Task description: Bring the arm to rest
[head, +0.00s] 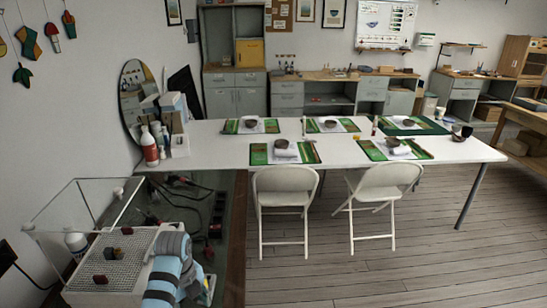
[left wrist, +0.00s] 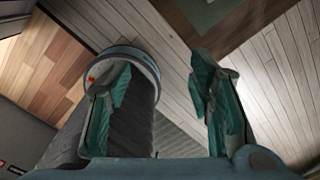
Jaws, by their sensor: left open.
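My left gripper (left wrist: 162,85) shows in the left wrist view with its two teal fingers spread wide apart. It is open, with nothing between the fingers. Wood plank floor and a grey rounded part, which looks like my own arm, show behind them. In the head view, blue, grey and black links of my left arm show at the lower left, beside a white case with a mesh top. I cannot make out the fingers there. My right gripper is in neither view.
A long white table (head: 215,150) holds green place mats (head: 408,149) with bowls. Two white folding chairs (head: 284,190) (head: 383,185) stand before it. A clear-walled box (head: 80,205) and a mesh-topped case (head: 130,250) are close to my arm. The plank floor at right is clear.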

